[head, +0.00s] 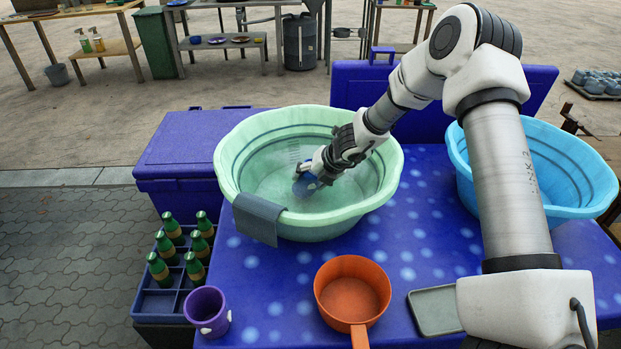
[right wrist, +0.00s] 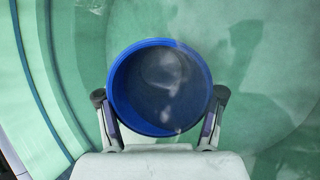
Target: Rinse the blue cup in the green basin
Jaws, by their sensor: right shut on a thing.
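The green basin (head: 233,165) stands on the blue spotted table and holds greenish water. My right arm reaches in from the right, and my right gripper (head: 311,180) is down inside the basin. It is shut on the blue cup (head: 303,186), which is mostly hidden by the gripper in the head view. In the right wrist view, the blue cup (right wrist: 113,85) sits between the two fingers of my right gripper (right wrist: 160,106), its round mouth facing the camera. Its inside looks dark and wet. My left gripper is not in view.
A grey cloth (head: 257,219) hangs over the basin's front rim. An orange saucepan (head: 350,298), a purple mug (head: 207,309) and a grey-green tray (head: 435,311) lie in front. Green bottles (head: 194,268) stand in a crate at left. A light blue basin (head: 560,160) is at right.

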